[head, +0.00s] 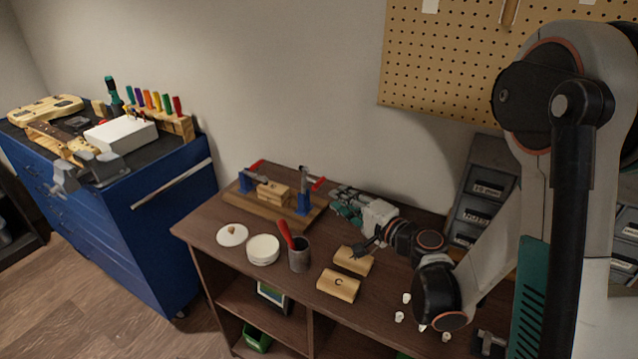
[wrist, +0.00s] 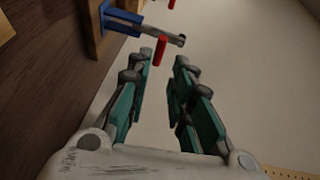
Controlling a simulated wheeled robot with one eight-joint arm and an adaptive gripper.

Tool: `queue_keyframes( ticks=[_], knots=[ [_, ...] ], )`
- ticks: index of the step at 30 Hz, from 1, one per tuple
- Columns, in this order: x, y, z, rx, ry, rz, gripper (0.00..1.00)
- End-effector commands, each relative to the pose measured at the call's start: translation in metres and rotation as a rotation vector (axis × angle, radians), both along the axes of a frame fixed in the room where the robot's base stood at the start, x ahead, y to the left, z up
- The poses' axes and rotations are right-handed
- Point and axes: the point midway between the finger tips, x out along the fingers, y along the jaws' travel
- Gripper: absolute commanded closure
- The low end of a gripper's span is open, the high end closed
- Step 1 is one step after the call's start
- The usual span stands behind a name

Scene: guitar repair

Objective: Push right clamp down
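The right clamp (head: 303,202) has a blue base on the right part of a wooden board (head: 247,200). Its metal arm stands upright, and its red handle (head: 318,184) points right, toward my gripper (head: 338,200). In the wrist view the clamp (wrist: 122,20) is at the top, with its red handle (wrist: 160,52) in front of my fingertips. My gripper (wrist: 164,66) is open and empty, its two green-padded fingers apart. I cannot tell whether a finger touches the handle. The left clamp (head: 247,183) stands at the board's other end, with wooden pieces (head: 272,193) between the clamps.
A grey cup with a red tool (head: 299,256), white round stacks (head: 263,250) and wooden blocks (head: 338,285) stand nearer the table's front. Small white pieces (head: 399,316) lie at the right. Grey drawers (head: 480,190) stand behind my arm. A wall is behind the board.

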Motion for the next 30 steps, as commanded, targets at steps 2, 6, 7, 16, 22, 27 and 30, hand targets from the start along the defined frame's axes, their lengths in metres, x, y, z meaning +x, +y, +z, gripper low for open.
queue_keyframes(
  ticks=[2, 6, 7, 16, 22, 27, 30],
  knots=[
    [0.014, 0.011, -0.002, -0.001, 0.000, 0.004, 0.79],
    [0.037, 0.026, -0.007, -0.001, 0.001, 0.003, 0.79],
    [0.042, 0.030, -0.008, 0.000, 0.001, 0.004, 0.79],
    [0.077, 0.053, -0.011, -0.002, 0.001, 0.001, 0.79],
    [0.085, 0.058, -0.011, -0.002, 0.001, 0.000, 0.79],
    [0.086, 0.058, -0.011, -0.002, 0.001, 0.000, 0.79],
    [0.085, 0.058, -0.011, -0.002, 0.001, 0.000, 0.86]
  ],
)
